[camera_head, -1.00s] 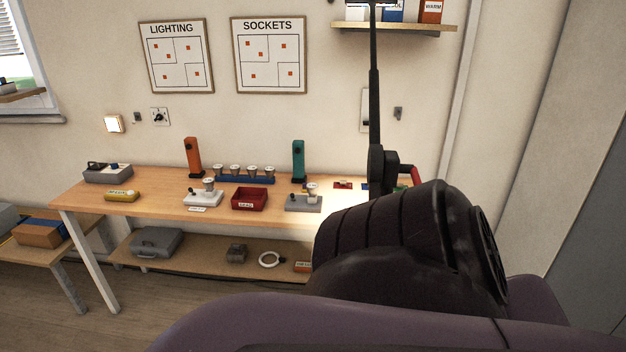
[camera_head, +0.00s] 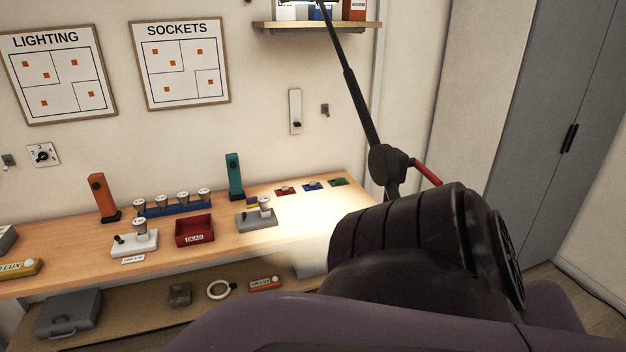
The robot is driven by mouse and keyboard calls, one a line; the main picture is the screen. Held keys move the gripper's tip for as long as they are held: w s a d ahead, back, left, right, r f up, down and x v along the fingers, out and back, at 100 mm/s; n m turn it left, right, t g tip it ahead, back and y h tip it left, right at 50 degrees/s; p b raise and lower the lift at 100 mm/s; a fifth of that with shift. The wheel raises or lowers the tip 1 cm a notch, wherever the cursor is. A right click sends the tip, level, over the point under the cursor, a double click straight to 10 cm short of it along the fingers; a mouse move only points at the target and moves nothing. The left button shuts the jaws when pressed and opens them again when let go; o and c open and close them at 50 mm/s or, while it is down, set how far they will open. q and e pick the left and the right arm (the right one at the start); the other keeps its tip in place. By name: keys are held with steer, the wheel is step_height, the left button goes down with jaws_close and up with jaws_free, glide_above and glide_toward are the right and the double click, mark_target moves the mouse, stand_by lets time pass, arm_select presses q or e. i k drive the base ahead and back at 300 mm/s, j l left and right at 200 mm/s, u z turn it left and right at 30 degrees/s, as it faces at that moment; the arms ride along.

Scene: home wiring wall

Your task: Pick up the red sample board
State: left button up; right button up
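A small red board (camera_head: 285,190) lies flat near the back edge of the workbench, toward its right end. A blue board (camera_head: 312,185) and a green board (camera_head: 338,182) lie in a row to its right. A bright patch of light falls on the bench in front of them. Neither of my grippers shows in the head view. A dark arm part of mine covers the lower right and hides the bench's front right corner.
On the workbench (camera_head: 75,253) stand a red tray (camera_head: 194,231), a grey fixture (camera_head: 257,220), a white fixture (camera_head: 134,243), a blue lamp rack (camera_head: 173,209), an orange post (camera_head: 103,196) and a green post (camera_head: 234,176). A lamp arm (camera_head: 357,105) rises at right. A grey cabinet (camera_head: 560,130) stands far right.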

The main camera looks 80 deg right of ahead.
mark_target(284, 190)
steer(key=i+l+z, duration=0.1)
steer(key=i+z, duration=0.15)
steer(key=z, duration=0.15)
steer(key=i+z, duration=0.35)
steer(key=i+j+z, duration=0.1)
steer(key=z, duration=0.3)
steer(key=i, duration=0.1)
